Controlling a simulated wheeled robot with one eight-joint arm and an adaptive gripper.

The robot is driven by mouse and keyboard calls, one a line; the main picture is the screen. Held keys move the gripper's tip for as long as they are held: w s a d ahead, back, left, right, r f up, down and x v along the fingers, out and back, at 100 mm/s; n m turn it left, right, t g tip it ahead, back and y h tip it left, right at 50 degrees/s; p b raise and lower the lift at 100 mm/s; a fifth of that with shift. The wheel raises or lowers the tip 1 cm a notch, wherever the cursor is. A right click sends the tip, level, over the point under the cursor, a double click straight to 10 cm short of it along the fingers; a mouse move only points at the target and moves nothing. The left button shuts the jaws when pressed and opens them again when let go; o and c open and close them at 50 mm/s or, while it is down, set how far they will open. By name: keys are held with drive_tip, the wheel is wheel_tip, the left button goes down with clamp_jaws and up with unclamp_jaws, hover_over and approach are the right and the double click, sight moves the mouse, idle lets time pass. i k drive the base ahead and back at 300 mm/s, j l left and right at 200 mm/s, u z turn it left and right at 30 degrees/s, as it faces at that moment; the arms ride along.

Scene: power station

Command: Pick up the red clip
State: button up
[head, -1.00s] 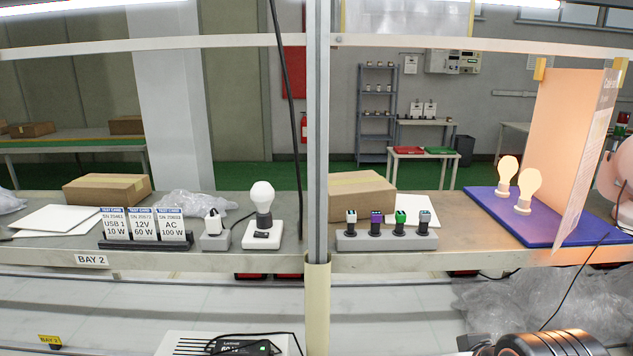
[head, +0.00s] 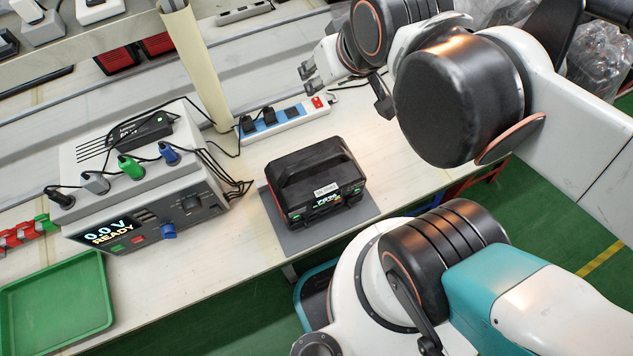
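Red clip-like pieces (head: 20,234) sit in a row at the left edge of the head view, beside the grey power unit. They are partly cut off by the frame, and I cannot make out their exact shape or number. A green piece stands at the right end of the row. My gripper (head: 306,78) is at the upper middle, far to the right of the red pieces and above the bench near the power strip. Its two dark fingertips look apart, with nothing visible between them.
The grey power unit (head: 150,205), reading "0.0 V READY", carries several coloured plugs and cables. A black battery case (head: 315,180) sits on a grey mat. A power strip (head: 285,118) lies behind it. A green tray (head: 55,305) is at the lower left. A post (head: 195,65) rises behind.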

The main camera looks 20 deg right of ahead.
sight(29, 227)
drive_tip(key=u, duration=1.8)
drive_tip(key=j, duration=0.15)
drive_tip(key=i+j+z, duration=0.15)
drive_tip(key=j, duration=0.5)
drive_tip(key=i+j+z, duration=0.2)
drive_tip(key=j, duration=0.4)
drive_tip(key=j+z, duration=0.15)
drive_tip(key=j, duration=0.5)
drive_tip(key=i+j+z, duration=0.45)
drive_tip(key=i, duration=0.2)
drive_tip(key=i+l+z, duration=0.1)
drive_tip(key=i, duration=0.35)
